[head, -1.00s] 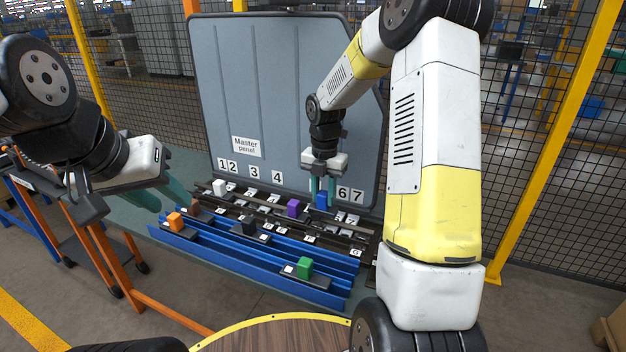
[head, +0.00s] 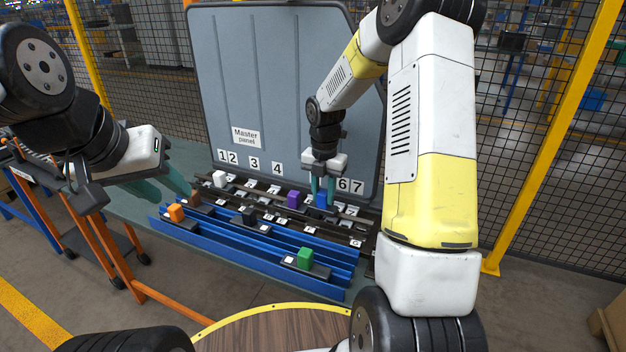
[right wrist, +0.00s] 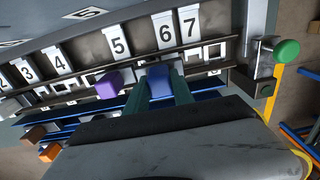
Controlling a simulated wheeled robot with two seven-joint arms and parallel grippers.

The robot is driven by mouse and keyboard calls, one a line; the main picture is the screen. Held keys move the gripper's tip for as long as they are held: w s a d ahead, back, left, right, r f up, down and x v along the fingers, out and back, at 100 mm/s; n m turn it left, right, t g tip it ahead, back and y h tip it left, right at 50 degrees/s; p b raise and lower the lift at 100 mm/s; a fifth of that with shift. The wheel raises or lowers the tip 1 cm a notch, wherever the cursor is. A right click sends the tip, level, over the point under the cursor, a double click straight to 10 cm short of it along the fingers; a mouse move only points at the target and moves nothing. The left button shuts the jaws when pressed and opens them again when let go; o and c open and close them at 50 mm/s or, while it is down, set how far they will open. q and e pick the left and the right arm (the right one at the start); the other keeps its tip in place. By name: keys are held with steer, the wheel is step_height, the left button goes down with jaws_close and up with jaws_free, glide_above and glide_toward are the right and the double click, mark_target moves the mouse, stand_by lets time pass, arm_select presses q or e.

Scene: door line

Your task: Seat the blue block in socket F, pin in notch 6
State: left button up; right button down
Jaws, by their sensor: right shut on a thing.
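The blue block (head: 321,200) is between the fingers of my right gripper (head: 323,190), at the rail just left of the 6 label (head: 342,185). My right gripper is shut on it. In the right wrist view the blue block (right wrist: 163,71) shows between the green fingers, below the 6 label (right wrist: 166,32). I cannot tell whether its pin is in notch 6, and the socket under it is hidden. My left gripper (head: 166,186) is open and empty at the left, above the table edge.
A purple block (head: 293,199) stands left of the blue one on the rail, with a white block (head: 219,179) further left. Orange (head: 176,212), black (head: 248,216) and green (head: 305,257) blocks sit nearer me. The master panel (head: 290,90) rises behind.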

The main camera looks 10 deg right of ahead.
steer(key=shift+f, duration=1.4)
steer(key=c, duration=1)
jaws_free()
steer(key=shift+r, duration=3.9)
